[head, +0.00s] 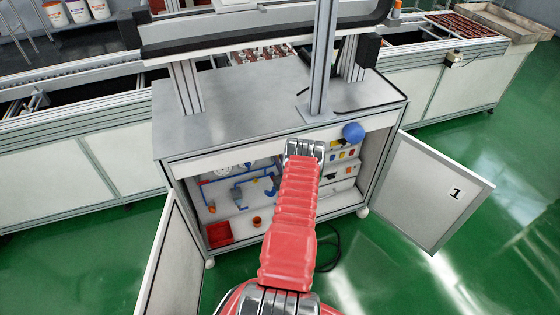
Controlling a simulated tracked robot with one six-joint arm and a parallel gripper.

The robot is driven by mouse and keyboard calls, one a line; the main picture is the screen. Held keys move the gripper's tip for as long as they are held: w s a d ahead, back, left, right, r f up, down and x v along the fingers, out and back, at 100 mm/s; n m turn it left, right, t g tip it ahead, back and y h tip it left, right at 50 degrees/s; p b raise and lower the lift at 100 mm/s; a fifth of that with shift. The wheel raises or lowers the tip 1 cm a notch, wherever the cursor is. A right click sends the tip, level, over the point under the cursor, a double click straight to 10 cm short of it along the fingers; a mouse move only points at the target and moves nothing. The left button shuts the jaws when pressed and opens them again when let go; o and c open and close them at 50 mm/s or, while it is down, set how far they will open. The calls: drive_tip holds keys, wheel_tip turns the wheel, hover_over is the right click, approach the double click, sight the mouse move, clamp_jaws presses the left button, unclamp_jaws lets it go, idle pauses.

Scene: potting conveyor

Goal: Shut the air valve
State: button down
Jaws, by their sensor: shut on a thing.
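The open cabinet (255,152) under the grey worktop holds blue air piping (237,173) on its back wall, at the left inside. Dark blue fittings (270,184) sit on this piping, close to the left of my red arm. I cannot tell which fitting is the air valve or how its handle is turned. My arm reaches from the bottom of the head view up to the cabinet opening. Its far end stands in front of the cabinet's upper edge. My gripper is hidden behind the arm, so its fingers and anything between them do not show.
Two cabinet doors stand open, the left one (172,262) and the right one (440,190) marked 1. A blue ball (353,132) shows at the cabinet's top edge. A red bin (219,234) and an orange cup (257,221) are on the cabinet floor. Electrical parts (345,152) are at right.

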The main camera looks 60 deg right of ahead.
drive_tip(key=shift+a+n, duration=0.15)
drive_tip(key=shift+n, duration=0.15)
drive_tip(key=w+a+f+n, duration=0.3)
drive_tip(key=f+n, duration=0.2)
drive_tip(key=n, duration=1.2)
drive_tip(key=shift+w+a, duration=0.2)
drive_tip(key=shift+a, duration=0.1)
drive_tip(key=shift+n, duration=0.3)
drive_tip(key=c, duration=1.8)
unclamp_jaws()
drive_tip(key=shift+d, duration=0.1)
drive_tip(key=shift+s, duration=0.1)
